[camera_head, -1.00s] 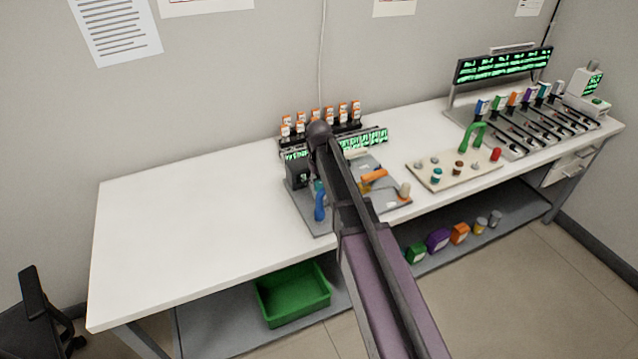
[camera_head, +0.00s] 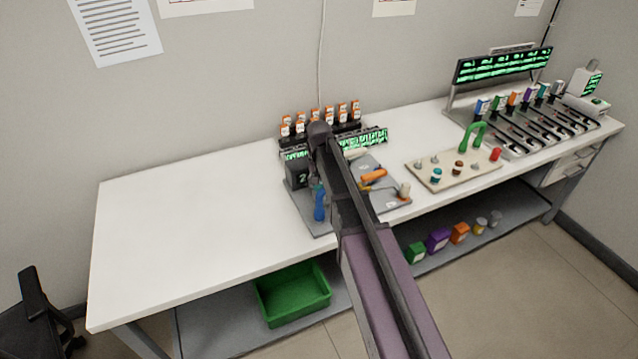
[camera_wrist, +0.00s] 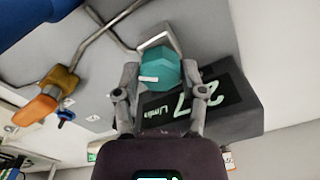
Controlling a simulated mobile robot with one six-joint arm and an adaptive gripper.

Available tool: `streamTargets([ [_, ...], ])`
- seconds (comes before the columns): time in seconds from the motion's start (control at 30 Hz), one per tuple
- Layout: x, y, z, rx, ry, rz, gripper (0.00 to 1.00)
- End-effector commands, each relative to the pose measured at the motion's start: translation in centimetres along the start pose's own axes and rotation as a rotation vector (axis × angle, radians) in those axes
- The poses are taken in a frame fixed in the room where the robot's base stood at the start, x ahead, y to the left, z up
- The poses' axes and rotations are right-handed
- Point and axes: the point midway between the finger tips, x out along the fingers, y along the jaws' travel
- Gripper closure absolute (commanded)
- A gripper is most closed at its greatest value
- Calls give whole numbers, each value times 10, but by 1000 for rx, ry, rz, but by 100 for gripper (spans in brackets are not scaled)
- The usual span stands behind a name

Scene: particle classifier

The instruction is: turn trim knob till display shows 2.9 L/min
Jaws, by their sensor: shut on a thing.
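The teal faceted trim knob (camera_wrist: 158,75), with a white mark on its face, sits between the two fingers of my gripper (camera_wrist: 160,78) in the wrist view. The fingers are shut on it. Beside it, the dark display box (camera_wrist: 205,100) shows upside-down green figures that read 2.7 L/min. In the head view the display box (camera_head: 297,174) stands on a grey base plate, with a green 2 showing and the rest hidden by my arm. My gripper and most of the knob are also hidden there.
A blue handle (camera_head: 320,205) stands close in front of the knob. An orange-handled valve (camera_head: 374,175) and bent metal pipes (camera_wrist: 105,30) are near it. Orange-capped bottles (camera_head: 313,116) stand behind. The white bench (camera_head: 180,230) is clear on the left.

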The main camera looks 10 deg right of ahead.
Motion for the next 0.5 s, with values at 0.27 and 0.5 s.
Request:
streamTargets([
  [0.27, 0, 0, 1, 27, -1, 0, 94],
  [0.5, 0, 0, 1, 26, -2, 0, 38],
])
